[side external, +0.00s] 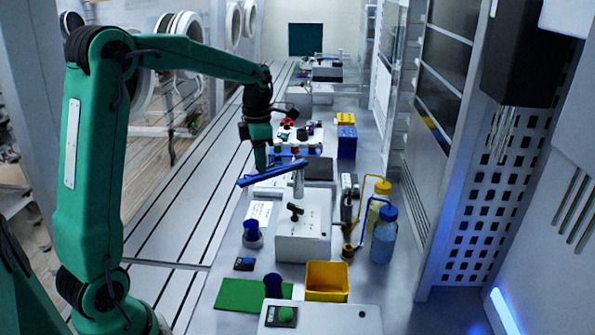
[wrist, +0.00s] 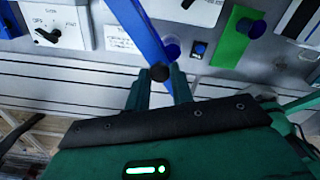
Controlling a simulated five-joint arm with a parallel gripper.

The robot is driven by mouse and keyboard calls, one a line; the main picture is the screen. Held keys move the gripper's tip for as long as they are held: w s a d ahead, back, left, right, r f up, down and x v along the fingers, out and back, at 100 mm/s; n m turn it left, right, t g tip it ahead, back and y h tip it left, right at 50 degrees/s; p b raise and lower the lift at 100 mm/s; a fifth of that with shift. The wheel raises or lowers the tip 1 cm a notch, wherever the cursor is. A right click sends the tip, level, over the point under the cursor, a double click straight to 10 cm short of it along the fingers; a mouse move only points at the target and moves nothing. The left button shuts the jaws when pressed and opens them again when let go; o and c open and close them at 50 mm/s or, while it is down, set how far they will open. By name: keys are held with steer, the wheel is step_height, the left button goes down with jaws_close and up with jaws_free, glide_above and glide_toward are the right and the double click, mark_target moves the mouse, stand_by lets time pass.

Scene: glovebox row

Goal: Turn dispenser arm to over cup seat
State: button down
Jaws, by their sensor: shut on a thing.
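The blue dispenser arm (side external: 270,174) sits on a post above a grey box (side external: 303,235) and reaches out left in the side view. In the wrist view the arm (wrist: 143,32) runs down to a black knob (wrist: 159,72) at its end. My gripper (side external: 260,168) is at that arm, and its fingers (wrist: 159,82) are shut around the knob. A dark blue cup (side external: 251,228) stands in a round grey seat (side external: 253,243), lower and nearer the side camera than the arm. The cup also shows beside the arm in the wrist view (wrist: 172,48).
A second blue cup (side external: 272,284) stands on a green mat (side external: 236,294). A yellow bin (side external: 327,281), a blue bottle (side external: 384,238) and a yellow bottle (side external: 379,200) stand right. A small button box (side external: 244,264) lies near the seat. The slotted floor at left is clear.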

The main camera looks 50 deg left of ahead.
steer(key=shift+d+r+n, duration=0.1)
steer(key=shift+d+n, duration=0.3)
steer(key=c, duration=1.2)
jaws_free()
steer(key=shift+r, duration=0.1)
steer(key=shift+r, duration=3.8)
steer(key=shift+d, duration=0.1)
